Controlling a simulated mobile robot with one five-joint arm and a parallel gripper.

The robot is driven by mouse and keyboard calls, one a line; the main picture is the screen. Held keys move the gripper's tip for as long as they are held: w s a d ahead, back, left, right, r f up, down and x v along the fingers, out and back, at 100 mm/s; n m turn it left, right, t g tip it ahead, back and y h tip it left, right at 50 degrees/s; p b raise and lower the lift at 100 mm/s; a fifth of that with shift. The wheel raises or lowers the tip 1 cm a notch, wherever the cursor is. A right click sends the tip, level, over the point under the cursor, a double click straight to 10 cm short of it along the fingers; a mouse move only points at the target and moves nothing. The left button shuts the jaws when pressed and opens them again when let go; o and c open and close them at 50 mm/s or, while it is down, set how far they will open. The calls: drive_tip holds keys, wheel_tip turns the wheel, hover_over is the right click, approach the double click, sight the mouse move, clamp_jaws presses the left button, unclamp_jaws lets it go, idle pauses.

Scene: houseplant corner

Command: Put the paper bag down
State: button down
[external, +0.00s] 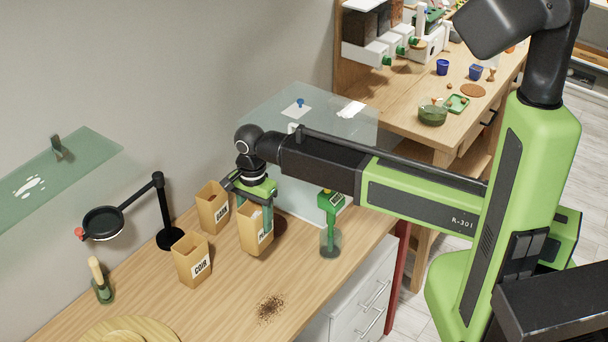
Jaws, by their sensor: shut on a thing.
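My gripper (253,207) is shut on a tan paper bag (252,235) and points down over the wooden bench. The bag hangs about upright between the fingers, and its label is partly covered by a finger. I cannot tell whether its bottom touches the bench top. Two similar bags stand close by: one marked COIR (190,262) in front to the left, and one marked BARK (212,207) behind to the left.
A green-topped tool in a clear container (330,240) stands just right of the held bag. A magnifier lamp (104,222) and a wooden-handled tool (99,278) are at the left. Dark crumbs (270,307) lie near the front. The bench between COIR and the crumbs is clear.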

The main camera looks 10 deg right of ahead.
drive_tip(key=w+d+r+m+p, duration=0.1)
drive_tip(key=w+d+r+p, duration=0.1)
drive_tip(key=w, duration=0.6)
drive_tip(key=w+d+r+p, duration=0.1)
drive_tip(key=w+d, duration=0.2)
drive_tip(key=w, duration=0.5)
wheel_tip(320, 180, down, 11)
drive_tip(key=b, duration=1.1)
drive_tip(key=shift+s+a, duration=0.15)
drive_tip(key=shift+a, duration=0.1)
drive_tip(key=c, duration=0.5)
unclamp_jaws()
wheel_tip(320, 180, up, 13)
drive_tip(key=p, duration=1.3)
